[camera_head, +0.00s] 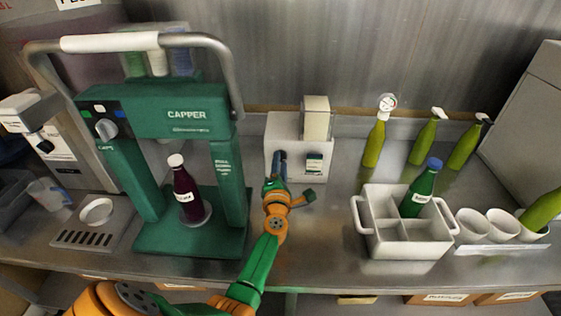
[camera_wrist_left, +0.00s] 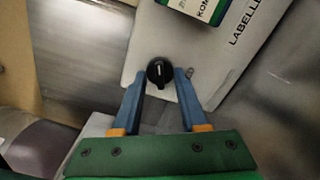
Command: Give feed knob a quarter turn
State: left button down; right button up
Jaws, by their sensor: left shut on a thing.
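The labeller (camera_head: 290,128) is a white box on the counter in the head view, and its pale front panel (camera_wrist_left: 215,75) shows in the left wrist view. A round black knob (camera_wrist_left: 160,72) with a white mark sits on this panel. My left gripper (camera_head: 281,161) reaches the labeller's front from below. In the left wrist view, the blue fingers of my left gripper (camera_wrist_left: 160,76) are on either side of the knob, shut on it. In the head view the gripper hides the knob. My right gripper is not in view.
The green capper (camera_head: 150,122) stands to the left, with a dark bottle (camera_head: 187,195) in it. A white divided crate (camera_head: 405,248) holding a green bottle (camera_head: 417,192) stands to the right. White cups (camera_head: 471,222) and several yellow-green bottles (camera_head: 375,148) are farther right.

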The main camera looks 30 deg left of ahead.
pick_arm(q)
jog(key=shift+a+r+m+p, duration=0.1)
jog(key=shift+m+p, duration=0.15)
jog(key=shift+m, duration=0.5)
jog(key=shift+r+m+p, duration=0.15)
jog(key=shift+m+p, duration=0.1)
jog(key=shift+m, duration=0.45)
jog(key=shift+a+r+m+p, duration=0.1)
jog(key=shift+m+p, duration=0.15)
jog(key=shift+m, duration=0.5)
jog(key=shift+r, duration=0.1)
jog(key=c, duration=0.7)
grip_release()
jog(key=shift+o, duration=1.3)
jog(key=shift+w, duration=0.1)
jog(key=v, duration=0.7)
jog(key=shift+f+p, duration=0.35)
jog(key=shift+a, duration=0.15)
jog(key=shift+f, duration=0.1)
